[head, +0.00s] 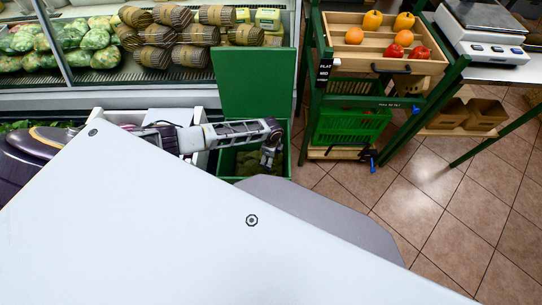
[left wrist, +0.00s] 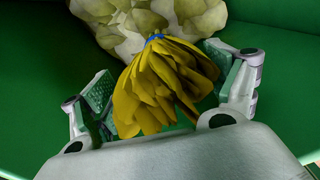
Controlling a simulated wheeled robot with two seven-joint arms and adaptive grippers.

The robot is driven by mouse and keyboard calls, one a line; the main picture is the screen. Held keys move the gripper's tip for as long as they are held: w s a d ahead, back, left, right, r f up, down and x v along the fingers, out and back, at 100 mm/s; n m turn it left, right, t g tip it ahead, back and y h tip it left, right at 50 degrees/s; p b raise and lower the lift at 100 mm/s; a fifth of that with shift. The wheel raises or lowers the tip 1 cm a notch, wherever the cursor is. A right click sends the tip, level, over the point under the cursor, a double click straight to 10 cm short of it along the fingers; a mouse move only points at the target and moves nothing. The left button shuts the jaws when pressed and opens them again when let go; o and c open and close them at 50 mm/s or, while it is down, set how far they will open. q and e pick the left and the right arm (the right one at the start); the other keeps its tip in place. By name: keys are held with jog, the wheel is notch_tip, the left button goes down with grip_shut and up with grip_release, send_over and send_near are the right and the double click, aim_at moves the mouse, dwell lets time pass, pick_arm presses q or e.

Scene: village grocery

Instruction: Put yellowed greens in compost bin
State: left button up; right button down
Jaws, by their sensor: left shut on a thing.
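The yellowed greens (left wrist: 160,88), a bunch of yellow leaves tied with a blue band, are between the fingers of my left gripper (left wrist: 168,84) in the left wrist view. The gripper is shut on them. In the head view, my left gripper (head: 270,156) points down into the mouth of the green compost bin (head: 291,158), whose green lid (head: 254,84) stands open behind. A pale yellow-green leafy heap (left wrist: 160,18) lies just beyond the bunch, against green surfaces. I cannot tell whether the bunch touches it. My right gripper is not in view.
A green rack (head: 318,85) with a wooden fruit tray (head: 341,20) and a green crate (head: 350,125) stands right of the bin. A refrigerated display (head: 130,98) runs behind. A scale (head: 484,33) is at the back right. The tiled floor (head: 440,220) is clear at right.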

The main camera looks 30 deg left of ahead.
pick_arm(q)
jog(key=o, duration=1.5)
jog(key=shift+c, duration=0.2)
jog(key=shift+r, duration=6.05)
